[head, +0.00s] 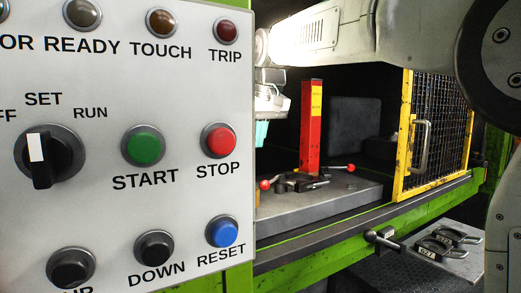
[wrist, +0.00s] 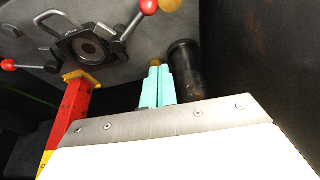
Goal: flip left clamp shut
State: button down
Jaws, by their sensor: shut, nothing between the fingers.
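My gripper (wrist: 155,64) has teal fingers held together with nothing between them. In the head view the gripper (head: 262,132) is left of the red post, partly hidden by the control panel. The left clamp's red knob (head: 265,184) shows at the left of the die in the head view. In the wrist view the left clamp's lever (wrist: 131,26) slants up to its red knob (wrist: 149,6) at the top edge, above the fingertips and apart from them in the picture. The right clamp's red knob (head: 350,168) is on the die's other side. I cannot tell each clamp's exact state.
The die (wrist: 88,46) with a round recess lies between the clamps. A red post (head: 311,125) stands behind it. A dark cylinder (wrist: 186,72) is close beside my fingers. A yellow mesh guard (head: 432,130) stands at right; the control panel (head: 185,110) fills the left.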

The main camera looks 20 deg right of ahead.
jog(key=x, duration=0.9)
jog(key=shift+s, duration=0.1)
jog(key=s, duration=0.3)
jog(key=shift+d, duration=0.3)
jog(key=shift+s+f, duration=0.2)
jog(key=shift+s+d, duration=0.1)
jog(key=shift+s, duration=0.2)
jog(key=shift+s, duration=0.1)
